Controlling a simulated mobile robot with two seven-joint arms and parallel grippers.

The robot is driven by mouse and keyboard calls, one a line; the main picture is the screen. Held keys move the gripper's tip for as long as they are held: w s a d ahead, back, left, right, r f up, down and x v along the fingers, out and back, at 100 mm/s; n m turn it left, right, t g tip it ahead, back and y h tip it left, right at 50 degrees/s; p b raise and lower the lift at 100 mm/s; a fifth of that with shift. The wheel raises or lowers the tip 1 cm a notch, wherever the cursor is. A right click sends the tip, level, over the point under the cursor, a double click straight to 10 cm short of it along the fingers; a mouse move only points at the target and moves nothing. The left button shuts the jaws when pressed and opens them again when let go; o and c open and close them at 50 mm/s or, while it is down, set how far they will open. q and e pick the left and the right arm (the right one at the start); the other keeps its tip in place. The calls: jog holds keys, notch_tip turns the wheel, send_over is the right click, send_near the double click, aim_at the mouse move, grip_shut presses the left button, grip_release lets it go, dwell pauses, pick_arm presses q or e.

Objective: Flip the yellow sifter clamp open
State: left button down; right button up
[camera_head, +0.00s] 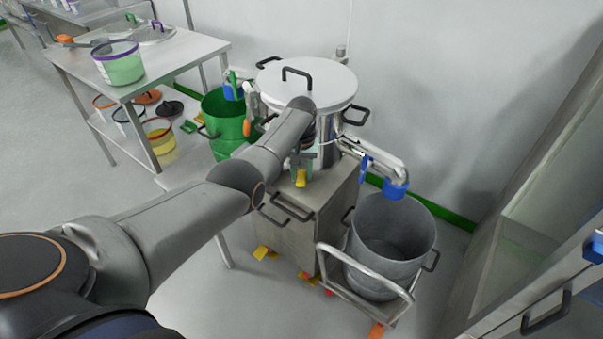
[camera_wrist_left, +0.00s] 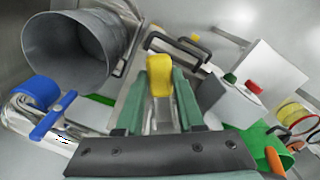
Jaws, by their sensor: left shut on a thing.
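The yellow sifter clamp (camera_head: 301,178) is a small yellow piece at the front of the sifter, just above the steel cabinet (camera_head: 334,220). In the left wrist view the yellow clamp (camera_wrist_left: 160,75) sits between the green fingers of my left gripper (camera_wrist_left: 160,85). My left gripper (camera_head: 302,166) is shut on it in the head view, with the arm reaching in from the lower left. The sifter (camera_head: 330,88) is a round steel drum with a white lid and black handles. The clamp's base is hidden behind the fingers. My right gripper is not in view.
A grey bin (camera_head: 378,240) stands on a trolley at the right, below a spout with a blue end (camera_head: 395,188). A green bin (camera_head: 222,115) stands left of the sifter. A steel table (camera_head: 70,62) with buckets is at the left.

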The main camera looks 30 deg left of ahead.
aim_at(301, 174)
pick_arm(q)
jog(key=shift+w+a+r, duration=0.55)
jog(key=shift+w+r, duration=0.05)
jog(key=shift+r, duration=0.05)
jog(key=c, duration=1)
grip_release()
jog(key=o, duration=0.3)
jog(key=shift+w+f, duration=0.1)
jog(key=shift+f, duration=0.05)
jog(key=shift+o, duration=0.9)
jog(key=shift+f, duration=0.1)
jog(key=shift+d, duration=0.15)
jog(key=r, duration=0.2)
jog(key=r+p, duration=0.1)
jog(key=r, duration=0.1)
jog(key=r+p, duration=0.1)
jog(key=r, duration=0.1)
jog(key=shift+s+d, duration=0.15)
jog(key=shift+s, duration=0.15)
notch_tip(301, 174, up, 6)
jog(key=shift+s+r+p, duration=0.25)
jog(key=shift+p, duration=0.15)
